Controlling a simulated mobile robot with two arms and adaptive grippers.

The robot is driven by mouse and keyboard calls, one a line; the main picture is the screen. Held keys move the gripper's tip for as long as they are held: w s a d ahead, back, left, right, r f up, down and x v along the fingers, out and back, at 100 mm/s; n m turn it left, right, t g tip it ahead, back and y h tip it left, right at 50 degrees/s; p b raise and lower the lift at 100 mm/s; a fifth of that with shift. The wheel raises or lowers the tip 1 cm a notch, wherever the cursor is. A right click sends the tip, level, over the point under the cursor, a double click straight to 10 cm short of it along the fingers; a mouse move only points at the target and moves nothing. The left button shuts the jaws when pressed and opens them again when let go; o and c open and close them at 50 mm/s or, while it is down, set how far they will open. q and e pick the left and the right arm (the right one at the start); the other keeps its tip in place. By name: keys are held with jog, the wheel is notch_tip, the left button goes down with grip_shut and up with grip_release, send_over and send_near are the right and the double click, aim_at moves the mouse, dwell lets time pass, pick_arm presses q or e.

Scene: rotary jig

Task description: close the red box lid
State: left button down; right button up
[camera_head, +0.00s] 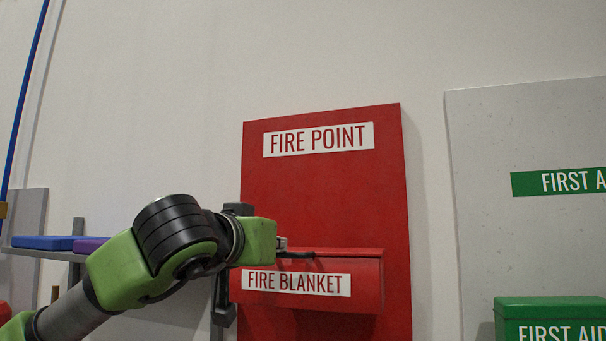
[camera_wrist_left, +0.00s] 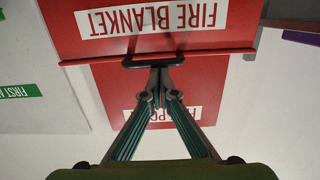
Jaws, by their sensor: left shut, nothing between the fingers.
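The red box (camera_head: 364,285), labelled FIRE BLANKET, is fixed to a red FIRE POINT board. Its red lid (camera_head: 345,251) shows as a thin edge along the top and looks level; I cannot tell whether a small gap remains under it. In the left wrist view, upside down, the lid edge (camera_wrist_left: 220,53) runs across the box. A black handle (camera_wrist_left: 152,61) sits at that edge. My left gripper (camera_wrist_left: 155,74) is shut and empty, its tips at or touching the handle. In the head view my left gripper (camera_head: 283,246) is partly hidden by its wrist. My right gripper is out of view.
The red board (camera_head: 325,190) stands behind the box. A green FIRST AID box (camera_head: 550,310) and grey panel (camera_head: 500,130) are to the right. A shelf with a blue item (camera_head: 45,242) is at the left. Wall space above my arm is clear.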

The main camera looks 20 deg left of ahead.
pick_arm(q)
jog(key=shift+w+d+f+g, duration=0.1)
jog(key=shift+d+f+g, duration=0.1)
jog(key=shift+f, duration=0.45)
jog(key=shift+w+d+f+g, duration=0.1)
jog(key=shift+f+g, duration=0.1)
jog(key=shift+f, duration=0.45)
notch_tip(320, 180, up, 6)
jog(key=s+r+p, duration=0.1)
jog(key=p, duration=0.3)
jog(key=s+f+b, duration=0.4)
jog(key=s+f, duration=0.1)
jog(key=s, duration=0.3)
jog(key=shift+s+f+t, duration=0.35)
jog(key=shift+s+t, duration=0.05)
